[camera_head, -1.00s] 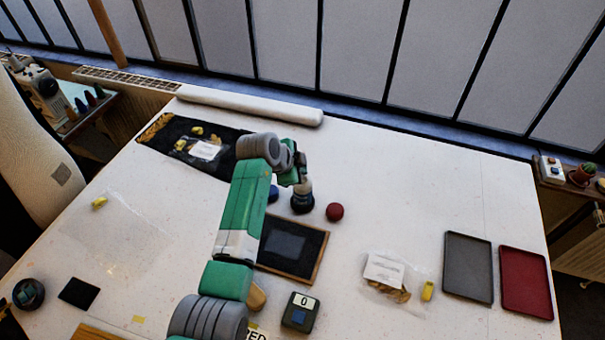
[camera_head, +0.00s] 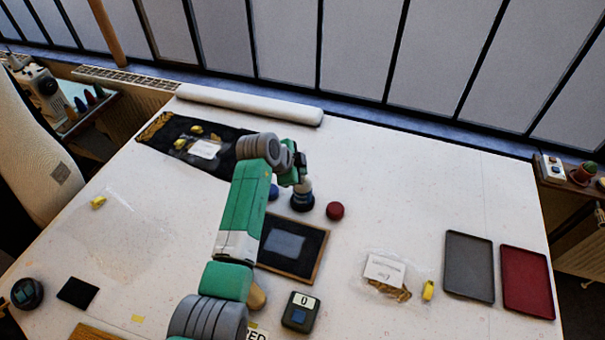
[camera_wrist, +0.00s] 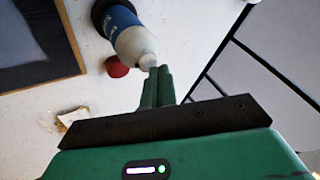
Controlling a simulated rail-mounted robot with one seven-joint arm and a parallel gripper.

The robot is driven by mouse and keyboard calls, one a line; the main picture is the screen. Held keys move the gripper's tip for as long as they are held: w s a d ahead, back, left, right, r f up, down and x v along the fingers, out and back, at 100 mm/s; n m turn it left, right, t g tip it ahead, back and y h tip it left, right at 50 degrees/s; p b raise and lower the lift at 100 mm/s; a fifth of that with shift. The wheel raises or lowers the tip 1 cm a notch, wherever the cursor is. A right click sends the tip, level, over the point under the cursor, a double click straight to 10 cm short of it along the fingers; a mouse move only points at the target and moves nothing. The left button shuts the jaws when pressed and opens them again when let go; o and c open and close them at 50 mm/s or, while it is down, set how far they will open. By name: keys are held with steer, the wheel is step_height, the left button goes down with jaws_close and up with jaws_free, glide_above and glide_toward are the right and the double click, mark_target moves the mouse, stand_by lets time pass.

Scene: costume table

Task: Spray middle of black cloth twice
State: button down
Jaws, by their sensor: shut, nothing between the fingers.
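A spray bottle (camera_head: 303,190) with a blue body and pale top stands in a dark round base near the middle of the table. In the wrist view, the bottle (camera_wrist: 130,35) has its pale nozzle close beside my fingertips; I cannot tell whether they touch. My gripper (camera_wrist: 158,70) has its green fingers shut together with nothing between them. In the head view, my gripper (camera_head: 302,166) is just above the bottle. A long black cloth (camera_head: 222,165) lies at the back left, partly hidden by my arm, with yellow pieces and a clear bag with a white label on it.
A wood-framed dark board (camera_head: 310,262) with a grey patch lies in front of the bottle. A red ball (camera_head: 335,211) is right of it. A device (camera_head: 300,311) shows 0. Grey (camera_head: 469,267) and red (camera_head: 526,283) trays are at right. A white roll (camera_head: 250,107) lies behind.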

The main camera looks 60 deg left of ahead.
steer(key=shift+f, duration=0.1)
steer(key=shift+s+r+p, duration=0.1)
steer(key=shift+r+p, duration=0.25)
steer(key=shift+p, duration=0.05)
steer(key=shift+r+p, duration=2.2)
steer(key=shift+r, duration=0.85)
